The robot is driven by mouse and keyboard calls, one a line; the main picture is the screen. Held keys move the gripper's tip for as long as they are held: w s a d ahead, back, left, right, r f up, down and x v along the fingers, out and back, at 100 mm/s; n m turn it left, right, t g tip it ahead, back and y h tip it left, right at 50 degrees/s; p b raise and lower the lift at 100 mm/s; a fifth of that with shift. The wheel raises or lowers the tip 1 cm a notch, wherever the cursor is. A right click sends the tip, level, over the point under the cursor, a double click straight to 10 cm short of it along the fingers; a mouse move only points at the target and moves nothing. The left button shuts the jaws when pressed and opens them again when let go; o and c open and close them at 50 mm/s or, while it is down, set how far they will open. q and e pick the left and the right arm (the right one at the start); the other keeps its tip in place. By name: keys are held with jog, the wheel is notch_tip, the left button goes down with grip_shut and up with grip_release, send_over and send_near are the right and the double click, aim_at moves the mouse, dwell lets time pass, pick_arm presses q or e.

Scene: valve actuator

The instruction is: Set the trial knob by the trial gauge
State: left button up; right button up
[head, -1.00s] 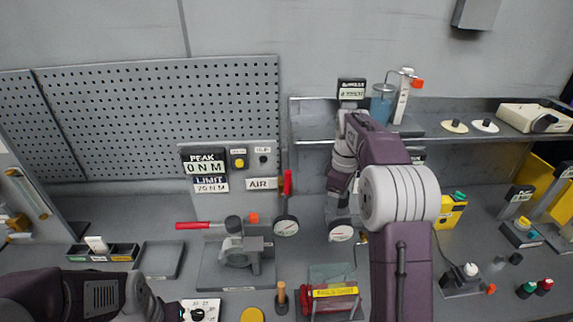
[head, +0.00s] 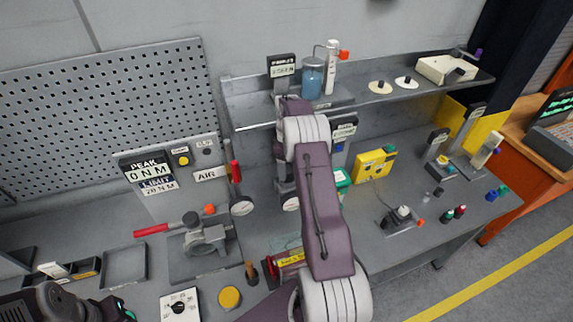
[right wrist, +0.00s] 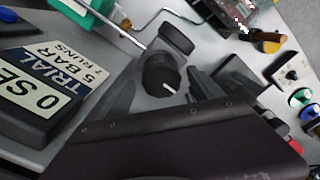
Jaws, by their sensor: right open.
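In the right wrist view the trial knob (right wrist: 160,75) is a round black knob with a white mark, beside a metal rod. My right gripper (right wrist: 160,100) is open, with its dark fingers on either side of the knob; I cannot tell whether they touch it. The trial display (right wrist: 40,90) reads TRIAL 5 BAR at the left. In the head view my right gripper (head: 285,185) is below the shelf, and my arm hides the knob. A round white gauge (head: 291,203) shows partly beside the arm; its reading is too small. My left gripper (head: 118,308) is at the lower left, its jaws unclear.
Another white gauge (head: 241,208) stands under a red-handled lever. A clamp-like fixture (head: 203,240) with a red handle, a yellow disc (head: 229,298) and a dial box (head: 180,306) are on the bench. The shelf (head: 430,92) runs above. A yellow box (head: 374,164) stands to the right.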

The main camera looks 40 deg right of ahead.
jog(key=shift+s+d+f, duration=0.1)
jog(key=shift+s+f, duration=0.1)
jog(key=shift+f, duration=0.25)
jog(key=shift+s+f, duration=0.15)
jog(key=shift+f, duration=0.05)
jog(key=shift+s, duration=0.2)
jog(key=shift+w, duration=0.1)
jog(key=shift+c, duration=0.3)
jog(key=shift+w, duration=0.1)
jog(key=c, duration=0.5)
jog(key=shift+w+f, duration=0.1)
jog(key=c, duration=0.8)
pick_arm(q)
jog(key=shift+s+r, duration=0.35)
jog(key=shift+r, duration=0.15)
jog(key=shift+f, duration=0.1)
pick_arm(e)
jog(key=shift+m, duration=0.3)
